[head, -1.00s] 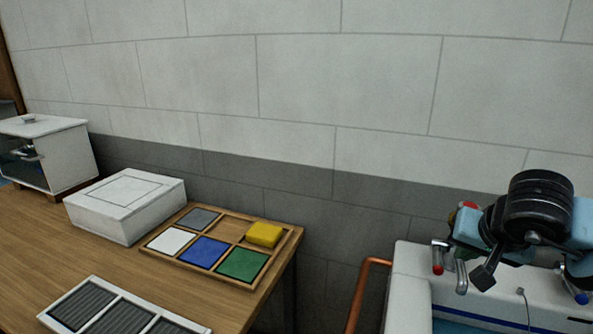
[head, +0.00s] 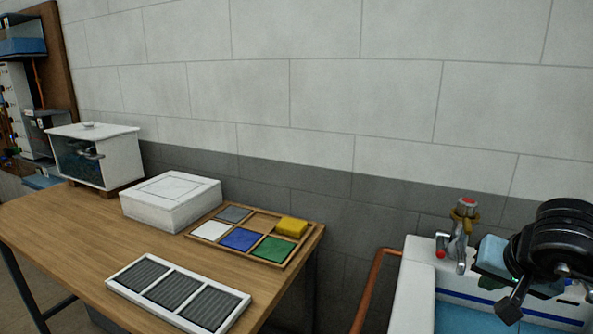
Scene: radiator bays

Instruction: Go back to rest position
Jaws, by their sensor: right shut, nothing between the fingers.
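My right gripper (head: 510,306) is at the right edge of the head view, dark and shut, with nothing between its fingers. It hangs in front of the white sink (head: 415,290), just right of the tap (head: 459,236) with its red-marked top. Part of its arm runs out of the picture on the right. My left gripper is not in view.
A wooden table (head: 75,245) on the left holds a wooden tray (head: 228,251) of coloured squares, a white box (head: 170,202), a white-framed panel (head: 180,292) and a white cabinet (head: 118,165). A copper pipe (head: 372,285) stands between table and sink.

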